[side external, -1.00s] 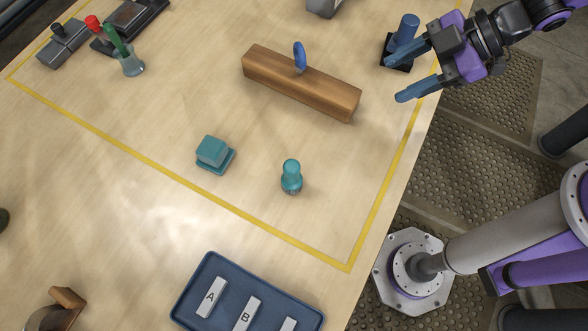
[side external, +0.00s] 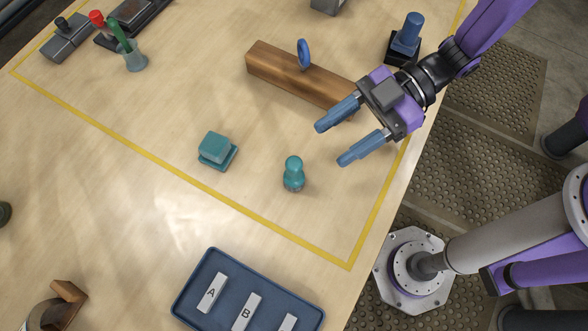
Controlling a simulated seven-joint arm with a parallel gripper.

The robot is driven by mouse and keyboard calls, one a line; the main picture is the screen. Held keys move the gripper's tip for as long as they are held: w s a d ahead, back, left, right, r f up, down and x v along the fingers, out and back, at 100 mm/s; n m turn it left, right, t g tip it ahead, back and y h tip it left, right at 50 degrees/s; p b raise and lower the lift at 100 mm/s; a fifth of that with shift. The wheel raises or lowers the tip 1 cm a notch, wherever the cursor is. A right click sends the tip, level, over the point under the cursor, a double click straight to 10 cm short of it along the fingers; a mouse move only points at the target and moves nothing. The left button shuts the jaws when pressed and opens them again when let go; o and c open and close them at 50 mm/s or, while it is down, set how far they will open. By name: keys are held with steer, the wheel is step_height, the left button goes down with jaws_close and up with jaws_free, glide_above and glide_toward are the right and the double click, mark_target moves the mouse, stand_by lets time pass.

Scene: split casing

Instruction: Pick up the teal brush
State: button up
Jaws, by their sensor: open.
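A small teal piece with a round knob (side external: 293,173) stands upright on the table in the side external view; it looks like the teal brush, though its lower end is too small to make out. My gripper (side external: 331,144) is open and empty, with two blue fingers pointing left and down in the picture. It is above the table, to the upper right of the knobbed piece and apart from it. A second teal thing, a block on a flat base (side external: 217,150), stands to the left.
A blue cylinder on a black base (side external: 407,40) stands near my arm. A blue tray (side external: 187,300) with lettered white blocks is in front. Table around the teal pieces is clear.

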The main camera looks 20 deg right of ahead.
mark_target(287, 172)
steer(key=x, duration=1)
steer(key=shift+a+f, duration=0.2)
steer(key=shift+a, duration=0.05)
steer(key=shift+c, duration=0.3)
jaws_close()
